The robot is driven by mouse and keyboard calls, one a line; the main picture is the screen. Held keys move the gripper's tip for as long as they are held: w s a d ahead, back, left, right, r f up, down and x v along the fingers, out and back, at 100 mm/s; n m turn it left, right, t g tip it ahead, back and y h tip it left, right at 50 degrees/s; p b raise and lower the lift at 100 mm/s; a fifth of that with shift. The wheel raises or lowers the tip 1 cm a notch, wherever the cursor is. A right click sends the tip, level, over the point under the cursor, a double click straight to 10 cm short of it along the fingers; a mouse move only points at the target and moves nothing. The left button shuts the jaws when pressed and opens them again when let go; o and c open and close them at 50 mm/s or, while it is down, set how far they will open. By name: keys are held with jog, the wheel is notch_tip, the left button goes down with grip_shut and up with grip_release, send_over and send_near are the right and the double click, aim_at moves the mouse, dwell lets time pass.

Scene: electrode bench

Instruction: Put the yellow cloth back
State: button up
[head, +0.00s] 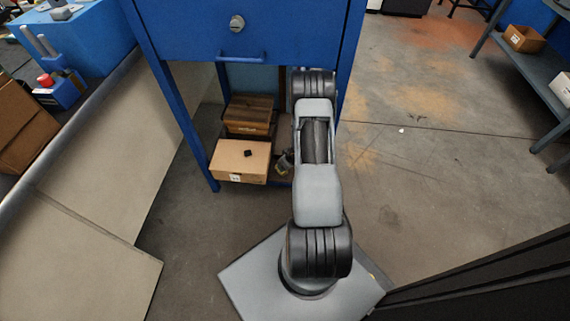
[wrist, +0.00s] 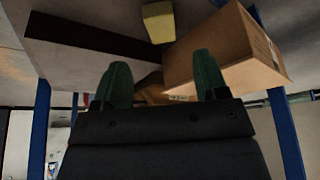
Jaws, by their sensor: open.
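My gripper (wrist: 163,80) shows in the wrist view with two dark green fingers spread apart and nothing between them. A small pale yellow block-like thing (wrist: 158,22) is at the top centre of the wrist view, beyond the fingers. I cannot tell whether it is the yellow cloth. No clear yellow cloth shows in the head view. There my arm reaches under the blue bench (head: 245,30), and my gripper is hidden.
A cardboard box (head: 240,160) sits on the low shelf under the bench, with a darker box (head: 249,114) behind it. It looms close right of the fingers in the wrist view (wrist: 215,50). Blue bench legs stand either side. A grey shelf unit (head: 530,70) stands right, beyond open floor.

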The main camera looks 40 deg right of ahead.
jog(key=a+r+h+p, duration=0.1)
jog(key=a+r+h, duration=0.15)
jog(key=r, duration=1.05)
jog(key=a+r+h, duration=0.1)
jog(key=a+r, duration=0.3)
jog(key=r, duration=0.9)
jog(key=s+a+r+g+y, duration=0.1)
jog(key=s+a+r, duration=0.5)
jog(key=a, duration=0.2)
jog(key=s+a+r+g+y, duration=0.1)
jog(key=s+a+r+y, duration=0.1)
jog(key=s+a+r, duration=0.4)
jog(key=shift+s+a, duration=0.8)
jog(key=shift+a, duration=0.45)
jog(key=shift+r, duration=0.15)
